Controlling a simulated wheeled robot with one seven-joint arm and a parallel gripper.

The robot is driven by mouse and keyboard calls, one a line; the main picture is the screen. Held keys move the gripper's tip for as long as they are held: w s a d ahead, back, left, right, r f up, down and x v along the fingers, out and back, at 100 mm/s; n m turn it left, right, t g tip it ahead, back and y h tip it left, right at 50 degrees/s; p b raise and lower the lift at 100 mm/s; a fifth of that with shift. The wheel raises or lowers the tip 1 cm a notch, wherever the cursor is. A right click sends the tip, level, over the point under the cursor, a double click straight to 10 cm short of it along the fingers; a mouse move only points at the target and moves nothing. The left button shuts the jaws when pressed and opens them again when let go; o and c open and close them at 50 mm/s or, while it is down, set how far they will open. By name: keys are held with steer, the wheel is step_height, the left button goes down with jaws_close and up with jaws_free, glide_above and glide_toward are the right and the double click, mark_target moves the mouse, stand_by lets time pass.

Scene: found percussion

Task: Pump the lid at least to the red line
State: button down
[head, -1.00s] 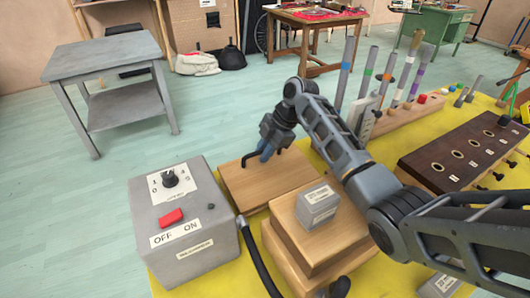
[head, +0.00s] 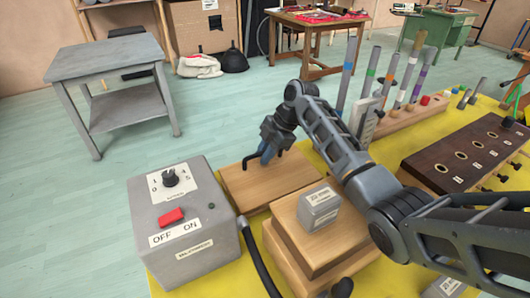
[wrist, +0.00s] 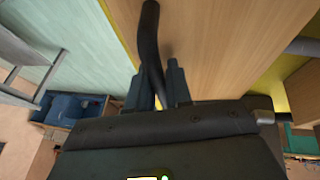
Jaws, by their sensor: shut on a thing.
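My gripper (head: 262,157) is over a flat wooden board (head: 262,186), which looks like the lid, to the right of the grey switch box. My gripper is shut on a black curved handle (head: 247,160) on this board. In the wrist view the gripper's fingertips (wrist: 160,78) close around the dark handle (wrist: 150,38), with the wooden surface (wrist: 210,45) behind it. Beside the board, nearer to me, is a stepped wooden box (head: 335,240) with a grey labelled block (head: 319,208) on top. I cannot see a red line.
The grey switch box (head: 185,225) has a dial and a red switch. A black hose (head: 262,262) runs beside it. A rack with upright tubes (head: 400,120) and a dark wooden panel with holes (head: 465,155) are to the right. Open floor lies beyond the yellow surface.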

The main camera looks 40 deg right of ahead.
mark_target(269, 168)
steer(key=shift+s+r+p, duration=0.3)
steer(key=shift+r+p, duration=0.1)
steer(key=shift+p, duration=0.15)
steer(key=shift+s+a+r+p, duration=0.1)
steer(key=shift+s+r+p, duration=0.2)
steer(key=shift+r+p, duration=0.3)
steer(key=shift+s+a+r+p, duration=0.15)
steer(key=shift+s+r+p, duration=0.55)
steer(key=shift+p, duration=0.45)
steer(key=c, duration=1)
jaws_free()
steer(key=shift+w, duration=0.1)
steer(key=shift+o, duration=0.2)
